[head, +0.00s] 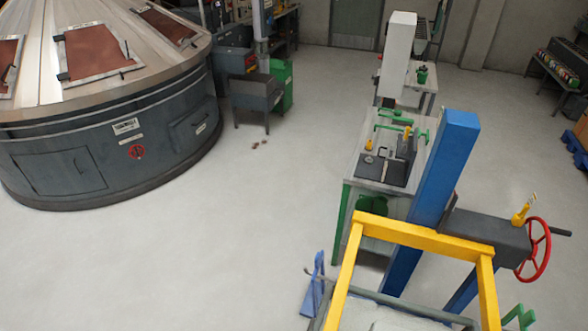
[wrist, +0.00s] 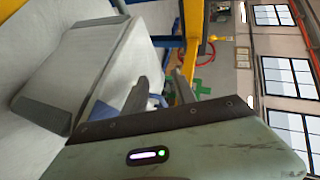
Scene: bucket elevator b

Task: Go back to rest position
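My gripper (wrist: 162,88) shows in the wrist view. Its two dark grey fingers point up in the picture and stand apart, with a gap between them. Nothing is held in the gap; blue and yellow parts show in the background behind it. In the head view my gripper is not visible. A blue post (head: 442,165) with a yellow frame (head: 420,238) stands at the right of the head view. A red handwheel (head: 535,249) sits on a dark box at its right.
A large round dark machine (head: 110,150) with a sloped top fills the left. A workbench (head: 360,205) with green and yellow fittings stands behind the blue post. A dark grey bin (head: 256,94) and a green bin (head: 284,85) stand at the back.

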